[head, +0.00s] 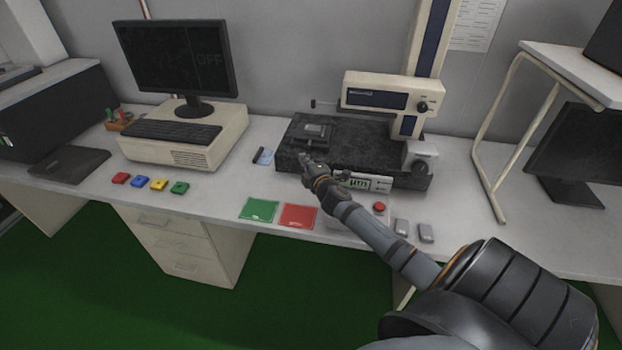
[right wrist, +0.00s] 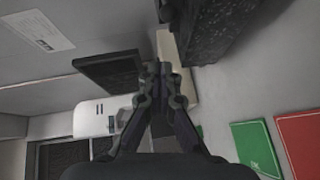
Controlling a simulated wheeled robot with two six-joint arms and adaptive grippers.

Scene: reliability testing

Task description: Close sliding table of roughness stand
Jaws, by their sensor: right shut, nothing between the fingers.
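The roughness stand has a dark speckled stone base (head: 370,150), a tall column and a beige measuring head (head: 378,94). Its small dark sliding table (head: 311,131) sits on the left part of the base. My right gripper (head: 304,157) is shut and empty at the front left of the base, just below the sliding table in the head view. I cannot tell whether it touches. In the right wrist view the shut fingers (right wrist: 160,72) point away, with the stone base (right wrist: 212,22) at the upper right. My left gripper is not in view.
A green mat (head: 259,210) and a red mat (head: 298,217) lie in front of the stand. A red button (head: 379,208) and grey blocks are beside my right arm. A computer with monitor (head: 178,58) and several coloured blocks stand left. A shelf frame (head: 480,130) is right.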

